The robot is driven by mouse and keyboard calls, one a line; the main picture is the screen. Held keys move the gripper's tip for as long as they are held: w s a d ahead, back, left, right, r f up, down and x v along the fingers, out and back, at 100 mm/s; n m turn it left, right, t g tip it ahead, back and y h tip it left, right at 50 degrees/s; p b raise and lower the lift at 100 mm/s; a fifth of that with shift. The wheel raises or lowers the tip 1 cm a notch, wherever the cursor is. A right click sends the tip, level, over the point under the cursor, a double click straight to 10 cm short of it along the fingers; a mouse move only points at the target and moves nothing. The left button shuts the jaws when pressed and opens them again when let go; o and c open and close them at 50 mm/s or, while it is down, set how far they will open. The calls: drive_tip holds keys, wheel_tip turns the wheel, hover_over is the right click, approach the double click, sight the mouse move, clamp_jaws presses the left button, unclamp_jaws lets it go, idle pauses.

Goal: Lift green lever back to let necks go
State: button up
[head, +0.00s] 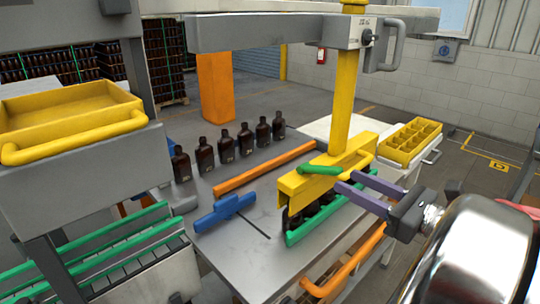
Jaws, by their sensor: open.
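The green lever (318,170) lies across the top of the yellow bottle-gripping head (300,190), which hangs from a yellow column (345,100). Dark amber bottles (296,218) stand in a row under the head, their necks hidden inside it. My gripper (345,182) has two purple fingers reaching in from the right, apart from each other and open. Its fingertips are close to the right end of the lever; I cannot tell whether they touch it. Nothing shows between the fingers.
Several amber bottles (205,154) stand in a row at the table's back left. An orange rail (265,167) and a blue block (222,212) lie on the grey table (215,250). A yellow crate with compartments (410,142) stands right. A green rail (320,220) runs along the front.

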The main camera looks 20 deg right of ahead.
sight(320, 166)
drive_tip(key=shift+x, duration=5.35)
drive_tip(key=shift+c, duration=0.2)
clamp_jaws()
drive_tip(key=shift+d, duration=0.25)
drive_tip(key=shift+a, duration=0.15)
